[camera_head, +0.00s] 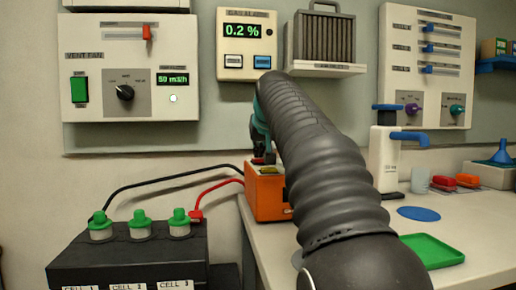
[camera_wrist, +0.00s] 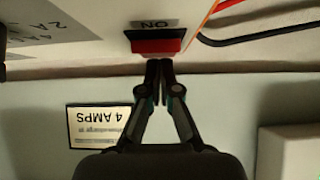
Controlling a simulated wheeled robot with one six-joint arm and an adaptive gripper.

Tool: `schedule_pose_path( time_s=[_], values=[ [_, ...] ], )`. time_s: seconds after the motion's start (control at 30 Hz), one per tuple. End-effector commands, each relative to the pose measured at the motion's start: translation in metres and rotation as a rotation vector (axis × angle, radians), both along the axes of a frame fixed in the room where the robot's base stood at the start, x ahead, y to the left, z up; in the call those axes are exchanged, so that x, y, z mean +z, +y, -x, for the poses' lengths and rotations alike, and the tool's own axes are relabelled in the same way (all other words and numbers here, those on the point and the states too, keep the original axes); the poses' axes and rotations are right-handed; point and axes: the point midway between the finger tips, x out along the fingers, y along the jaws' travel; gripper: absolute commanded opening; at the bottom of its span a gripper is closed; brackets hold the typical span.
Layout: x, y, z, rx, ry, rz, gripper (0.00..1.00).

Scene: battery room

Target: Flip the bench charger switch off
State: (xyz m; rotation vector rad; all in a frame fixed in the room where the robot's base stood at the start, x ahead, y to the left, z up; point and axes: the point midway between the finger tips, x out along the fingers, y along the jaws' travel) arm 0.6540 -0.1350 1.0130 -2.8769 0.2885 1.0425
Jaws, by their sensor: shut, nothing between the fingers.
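The bench charger (camera_head: 268,200) is an orange box at the left end of the white bench, partly hidden by my arm. In the wrist view a red switch (camera_wrist: 157,45) in a dark surround sits on a pale surface, with an upside-down "ON" label (camera_wrist: 156,23) beside it. My gripper (camera_wrist: 161,66) is shut and empty, with its fingertips just below the switch in the picture. I cannot tell whether they touch it. In the head view my gripper (camera_head: 263,157) is down at the charger's top, mostly hidden behind my arm.
Black and red cables (camera_head: 215,184) run from the charger to a black battery (camera_head: 130,258) with green caps. A white bottle (camera_head: 386,160) and a green tray (camera_head: 432,250) are on the bench. A "4 AMPS" sign (camera_wrist: 98,141) shows upside down beside my gripper.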

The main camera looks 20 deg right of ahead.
Motion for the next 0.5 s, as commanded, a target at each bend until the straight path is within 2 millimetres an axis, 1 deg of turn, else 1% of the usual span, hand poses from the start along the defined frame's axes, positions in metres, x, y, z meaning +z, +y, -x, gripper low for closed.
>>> schedule_pose_path(
  time_s=[0.17,0.5],
  values=[
    [0.000,0.000,0.003,0.000,-0.001,0.000,0.00],
    [-0.002,0.003,0.015,0.000,0.001,0.000,0.00]
  ],
)
